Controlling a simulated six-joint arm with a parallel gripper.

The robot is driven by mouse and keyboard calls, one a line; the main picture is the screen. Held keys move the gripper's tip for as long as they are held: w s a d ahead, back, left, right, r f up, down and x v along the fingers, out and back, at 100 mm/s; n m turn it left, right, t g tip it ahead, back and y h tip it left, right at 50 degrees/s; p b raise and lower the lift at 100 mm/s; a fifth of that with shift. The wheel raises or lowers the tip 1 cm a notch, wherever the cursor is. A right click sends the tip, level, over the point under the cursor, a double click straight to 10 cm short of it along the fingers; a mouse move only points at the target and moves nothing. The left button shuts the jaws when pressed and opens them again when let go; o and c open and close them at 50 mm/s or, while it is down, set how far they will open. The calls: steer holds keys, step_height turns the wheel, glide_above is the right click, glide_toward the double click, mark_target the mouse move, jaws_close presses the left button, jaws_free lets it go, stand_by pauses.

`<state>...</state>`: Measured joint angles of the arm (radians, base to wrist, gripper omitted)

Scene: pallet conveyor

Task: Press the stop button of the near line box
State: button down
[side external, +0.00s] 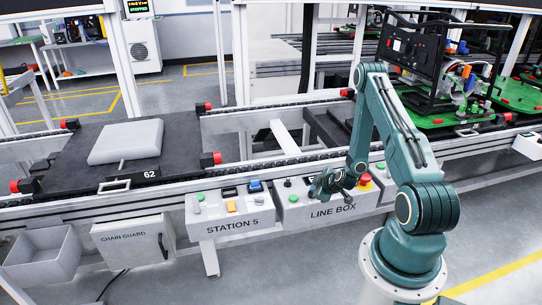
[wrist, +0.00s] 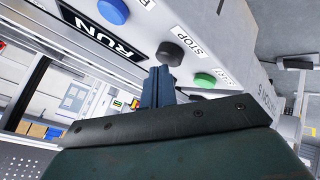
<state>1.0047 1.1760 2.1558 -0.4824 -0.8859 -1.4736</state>
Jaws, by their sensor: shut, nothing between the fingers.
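The line box (side external: 333,211) is a pale grey control box at the conveyor's front edge, with its name on the front. In the wrist view, its black round button (wrist: 170,54) stands beside a STOP label (wrist: 189,41). My gripper (side external: 317,192) is over the line box top. In the wrist view, its closed blue-grey fingers (wrist: 158,73) end right by the black button, slightly covering its lower edge. I cannot tell whether they touch it. A green button (wrist: 204,79) is to the right and a blue button (wrist: 113,11) to the upper left.
The STATION 5 box (side external: 231,224) stands left of the line box, with several buttons. A red button (side external: 365,180) sits right of my gripper. A dark RUN display (wrist: 106,30) lies beside the blue button. A black pallet (side external: 170,135) rests on the conveyor.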

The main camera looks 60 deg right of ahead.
steer(key=shift+f, duration=0.45)
stand_by(0.6)
steer(key=shift+r, duration=0.15)
stand_by(0.3)
steer(key=shift+r, duration=0.85)
steer(key=shift+r, duration=2.5)
